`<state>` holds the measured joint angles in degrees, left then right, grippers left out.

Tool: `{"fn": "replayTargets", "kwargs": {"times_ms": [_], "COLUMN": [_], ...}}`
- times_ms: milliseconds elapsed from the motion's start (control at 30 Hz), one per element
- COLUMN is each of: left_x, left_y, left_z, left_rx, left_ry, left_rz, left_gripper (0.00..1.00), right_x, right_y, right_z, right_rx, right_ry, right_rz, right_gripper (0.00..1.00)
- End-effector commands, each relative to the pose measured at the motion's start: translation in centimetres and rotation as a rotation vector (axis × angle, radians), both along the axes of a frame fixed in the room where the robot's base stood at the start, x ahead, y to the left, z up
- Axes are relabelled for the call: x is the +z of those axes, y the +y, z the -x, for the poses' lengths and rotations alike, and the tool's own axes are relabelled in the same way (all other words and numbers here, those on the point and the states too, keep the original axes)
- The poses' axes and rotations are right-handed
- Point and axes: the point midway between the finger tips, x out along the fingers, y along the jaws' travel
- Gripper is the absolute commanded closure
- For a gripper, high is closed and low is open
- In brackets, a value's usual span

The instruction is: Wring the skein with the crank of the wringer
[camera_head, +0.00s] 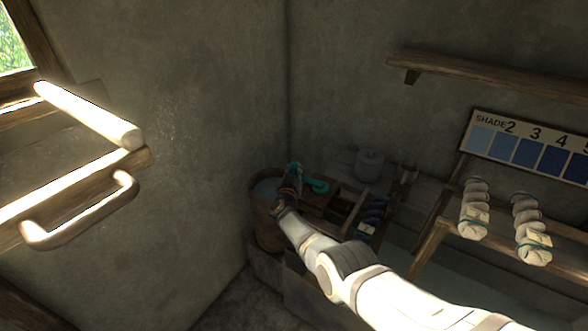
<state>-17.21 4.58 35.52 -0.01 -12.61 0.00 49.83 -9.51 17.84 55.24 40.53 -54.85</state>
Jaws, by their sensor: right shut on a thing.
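My right gripper (291,190) is far off at the wooden tub, small and dark in the picture. It is shut on what looks like the crank of the wringer. A teal curved piece (317,185) shows just right of the gripper and seems to be part of that crank. The wringer itself is mostly hidden by my gripper and arm, and I cannot make out a skein in it. The wooden tub (264,222) stands in the corner with pale blue liquid in it. My left gripper is not in view.
Dark skeins (373,215) lie right of the tub, near a lidded grey pot (369,165). A wooden shelf (490,75) is above. A wooden frame with a handle (85,213) juts in at left.

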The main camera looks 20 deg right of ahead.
Motion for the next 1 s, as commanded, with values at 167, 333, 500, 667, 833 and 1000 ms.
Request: {"fn": "replayTargets", "kwargs": {"times_ms": [167, 333, 500, 667, 833, 1000], "left_x": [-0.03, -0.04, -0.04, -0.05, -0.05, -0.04], "left_y": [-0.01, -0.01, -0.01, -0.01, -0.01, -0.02], "left_z": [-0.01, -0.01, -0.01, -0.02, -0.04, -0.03], "left_rx": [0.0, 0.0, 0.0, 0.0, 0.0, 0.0], "left_ry": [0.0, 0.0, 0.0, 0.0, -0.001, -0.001], "left_rz": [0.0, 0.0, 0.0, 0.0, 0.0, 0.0], "left_gripper": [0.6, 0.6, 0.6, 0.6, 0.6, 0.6], "right_x": [-0.45, -0.48, -0.51, -0.54, -0.54, -0.37], "right_y": [-0.58, -0.58, -0.59, -0.6, -0.56, -0.34], "right_z": [0.23, 0.24, 0.25, 0.26, 0.25, 0.16], "right_rx": [-0.011, -0.011, -0.011, -0.011, -0.01, -0.007], "right_ry": [0.006, 0.007, 0.007, 0.007, 0.007, 0.006], "right_rz": [0.005, 0.005, 0.005, 0.004, 0.004, 0.003], "right_gripper": [1.0, 1.0, 1.0, 1.0, 0.72, 0.58]}}
